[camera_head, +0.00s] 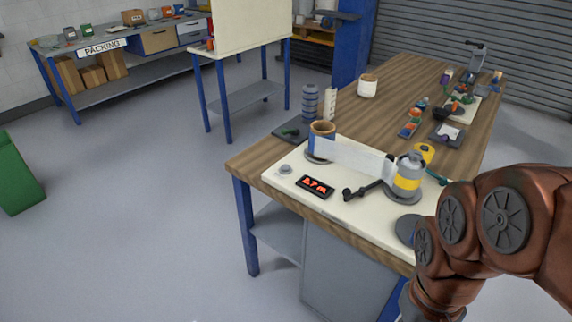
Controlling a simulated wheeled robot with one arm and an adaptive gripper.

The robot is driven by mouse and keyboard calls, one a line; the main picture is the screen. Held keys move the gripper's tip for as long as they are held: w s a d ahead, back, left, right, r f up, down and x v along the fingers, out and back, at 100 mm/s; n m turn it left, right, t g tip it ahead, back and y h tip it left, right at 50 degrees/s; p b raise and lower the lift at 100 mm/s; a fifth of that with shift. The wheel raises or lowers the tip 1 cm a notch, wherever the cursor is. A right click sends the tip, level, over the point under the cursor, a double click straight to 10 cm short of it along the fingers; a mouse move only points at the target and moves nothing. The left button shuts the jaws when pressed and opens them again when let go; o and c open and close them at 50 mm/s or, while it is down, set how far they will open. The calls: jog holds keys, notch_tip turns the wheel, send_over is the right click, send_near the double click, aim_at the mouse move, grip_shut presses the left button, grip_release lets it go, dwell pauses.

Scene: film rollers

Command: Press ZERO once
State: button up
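A small round grey button (285,169) sits at the near left corner of a cream board on the workbench; no label on it can be read, so I cannot tell that it is ZERO. To its right is a black display (316,187) with glowing red characters. My copper-coloured arm (490,225) reaches in from the right and bends down past the bench's near right corner, well apart from the button. My gripper is out of view below the picture.
The cream board (345,207) also carries a brown and blue roller (322,138), a film strip (352,158), a yellow-banded grey roller (407,178), a black crank (362,189) and a dark disc (410,229). Clear floor lies left of the bench.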

grip_shut()
dwell(1.3)
